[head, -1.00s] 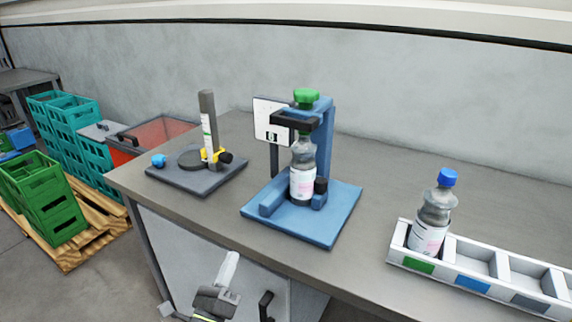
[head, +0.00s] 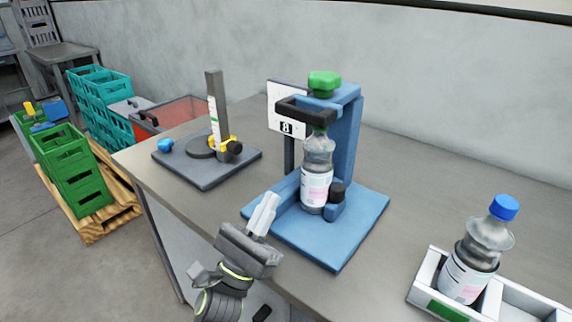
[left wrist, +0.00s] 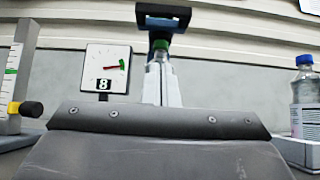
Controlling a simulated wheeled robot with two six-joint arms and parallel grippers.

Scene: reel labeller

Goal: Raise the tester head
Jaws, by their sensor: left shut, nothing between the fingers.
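The blue tester (head: 345,225) stands on the table. A green knob (head: 324,82) tops its head, and a black handle (head: 300,112) juts out in front. A bottle (head: 317,165) with a white and pink label stands upright under the head; its cap looks green in the left wrist view (left wrist: 160,45). My left gripper (head: 264,213) is shut and empty, in front of the tester's base and below the handle. In the left wrist view its fingers (left wrist: 162,86) point toward the tester and partly cover the bottle. My right gripper is out of view.
A white dial board (head: 284,97) reading 8 stands behind the tester. A grey gauge stand (head: 205,172) is to its left. A blue-capped bottle (head: 487,240) sits in a white rack (head: 424,282) at right. Crates (head: 75,165) stand on a pallet at left.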

